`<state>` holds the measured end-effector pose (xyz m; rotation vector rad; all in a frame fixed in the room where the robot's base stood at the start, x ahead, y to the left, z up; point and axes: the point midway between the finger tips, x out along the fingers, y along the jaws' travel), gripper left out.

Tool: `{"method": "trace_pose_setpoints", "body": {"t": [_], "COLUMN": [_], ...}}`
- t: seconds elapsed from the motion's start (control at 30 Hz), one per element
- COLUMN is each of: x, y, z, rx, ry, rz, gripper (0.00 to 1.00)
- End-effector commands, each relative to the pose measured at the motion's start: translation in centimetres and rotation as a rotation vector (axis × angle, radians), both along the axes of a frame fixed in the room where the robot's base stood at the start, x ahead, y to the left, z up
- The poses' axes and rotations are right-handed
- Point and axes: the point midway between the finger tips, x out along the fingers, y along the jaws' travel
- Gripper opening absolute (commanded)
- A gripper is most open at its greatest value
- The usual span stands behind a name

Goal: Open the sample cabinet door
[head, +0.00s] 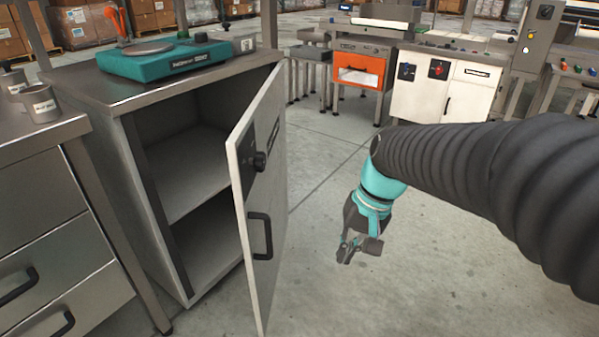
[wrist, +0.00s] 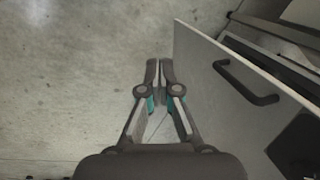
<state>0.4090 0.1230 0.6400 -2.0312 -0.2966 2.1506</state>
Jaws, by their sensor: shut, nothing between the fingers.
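The sample cabinet (head: 128,160) stands at the left in the head view, with a shelf and an empty-looking inside. Its white door (head: 240,180) stands wide open, swung out toward the front.
A teal scale (head: 165,58) sits on the cabinet top. A drawer unit (head: 45,220) with cups on top stands at the left. An orange-fronted machine (head: 362,68) and a white cabinet (head: 435,88) stand at the back. The floor right of the door is clear.

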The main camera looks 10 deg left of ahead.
Motion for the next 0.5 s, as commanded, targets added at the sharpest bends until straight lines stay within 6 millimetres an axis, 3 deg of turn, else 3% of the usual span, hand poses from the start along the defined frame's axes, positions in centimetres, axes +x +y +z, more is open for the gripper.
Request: {"method": "trace_pose_setpoints", "body": {"t": [0.5], "x": [1.3], "y": [1.6], "z": [6.5], "rx": [-0.250], "ry": [-0.361], "rz": [0.473], "gripper": [0.00]}}
